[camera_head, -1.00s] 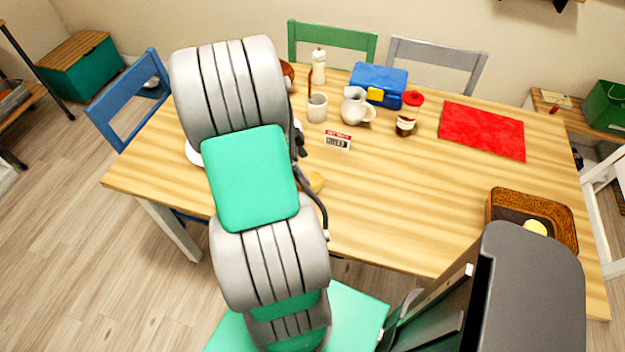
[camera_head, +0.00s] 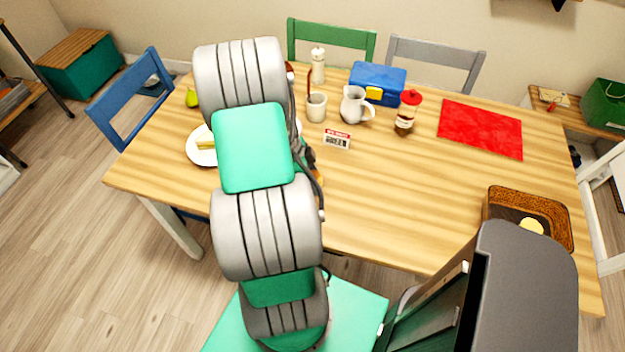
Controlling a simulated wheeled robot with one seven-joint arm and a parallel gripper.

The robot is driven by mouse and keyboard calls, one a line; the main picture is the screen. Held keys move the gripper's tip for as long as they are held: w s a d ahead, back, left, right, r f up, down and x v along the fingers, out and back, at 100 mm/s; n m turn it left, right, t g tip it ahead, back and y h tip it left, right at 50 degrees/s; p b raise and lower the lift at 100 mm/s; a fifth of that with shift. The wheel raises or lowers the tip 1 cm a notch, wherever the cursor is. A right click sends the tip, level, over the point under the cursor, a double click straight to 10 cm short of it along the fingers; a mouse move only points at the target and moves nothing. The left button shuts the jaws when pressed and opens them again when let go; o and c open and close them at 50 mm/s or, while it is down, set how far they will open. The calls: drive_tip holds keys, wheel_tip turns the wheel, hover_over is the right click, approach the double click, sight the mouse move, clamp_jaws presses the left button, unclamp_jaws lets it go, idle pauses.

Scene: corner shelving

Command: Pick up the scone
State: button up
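A sliver of a small golden-brown thing (camera_head: 319,178) shows on the table just right of my arm. It may be the scone, but my arm hides most of it and I cannot be sure. My arm stretches over the left part of the wooden table (camera_head: 400,190) and blocks the view of what lies beneath it. My gripper is hidden behind the arm, so its fingers do not show.
A white plate (camera_head: 197,157) with a cake or sandwich wedge and a green pear (camera_head: 192,97) are left of my arm. A cup (camera_head: 316,107), jug (camera_head: 353,106), red-lidded jar (camera_head: 406,113) and small sign (camera_head: 337,141) stand right. A basket (camera_head: 555,215) is at far right.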

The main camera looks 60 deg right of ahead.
drive_tip(key=c, duration=0.9)
drive_tip(key=shift+c, duration=0.2)
